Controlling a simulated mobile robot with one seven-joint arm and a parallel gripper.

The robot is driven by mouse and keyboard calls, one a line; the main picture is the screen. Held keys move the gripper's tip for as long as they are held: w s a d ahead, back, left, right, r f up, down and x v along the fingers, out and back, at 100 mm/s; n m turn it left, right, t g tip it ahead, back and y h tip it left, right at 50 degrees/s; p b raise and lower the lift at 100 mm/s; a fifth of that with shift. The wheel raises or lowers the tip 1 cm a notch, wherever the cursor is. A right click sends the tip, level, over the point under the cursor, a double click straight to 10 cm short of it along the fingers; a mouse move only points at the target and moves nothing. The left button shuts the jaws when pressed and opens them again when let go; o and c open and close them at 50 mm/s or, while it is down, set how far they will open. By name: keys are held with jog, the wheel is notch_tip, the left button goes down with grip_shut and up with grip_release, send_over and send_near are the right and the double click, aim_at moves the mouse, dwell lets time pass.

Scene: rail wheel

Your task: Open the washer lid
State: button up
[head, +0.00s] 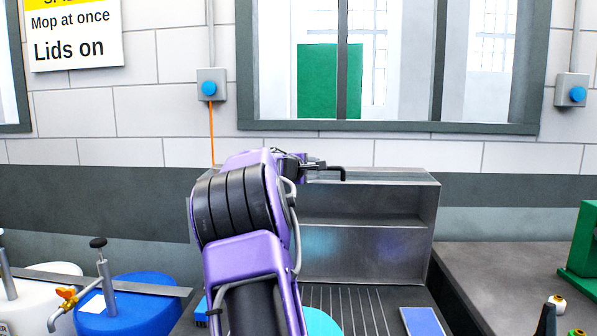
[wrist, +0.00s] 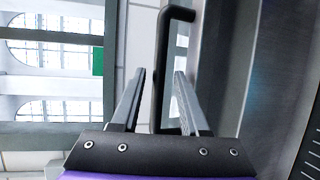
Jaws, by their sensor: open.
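The washer (head: 365,255) is a grey metal box with an inner ledge, standing against the wall behind my purple arm. A black bent handle (head: 335,170) sticks out at its top edge; I cannot make out the lid's outline. My gripper (head: 305,166) is at that top edge, just left of the handle's bent end and partly hidden by my arm. In the wrist view my gripper (wrist: 160,72) is open, with the black handle (wrist: 161,75) running lengthwise between its two fingers. Gaps show on both sides of the handle, and the fingers are not closed on it.
A ribbed drainboard with a blue pad (head: 422,321) lies in front of the washer. Blue (head: 140,305) and white drums stand at the left. A dark counter (head: 510,275) with a green machine (head: 583,245) is at the right. The wall and window are close behind.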

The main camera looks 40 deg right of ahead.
jog(key=b+v, duration=0.3)
jog(key=v, duration=1.3)
jog(key=shift+b, duration=0.3)
jog(key=shift+a+f, duration=0.1)
jog(key=shift+f, duration=0.05)
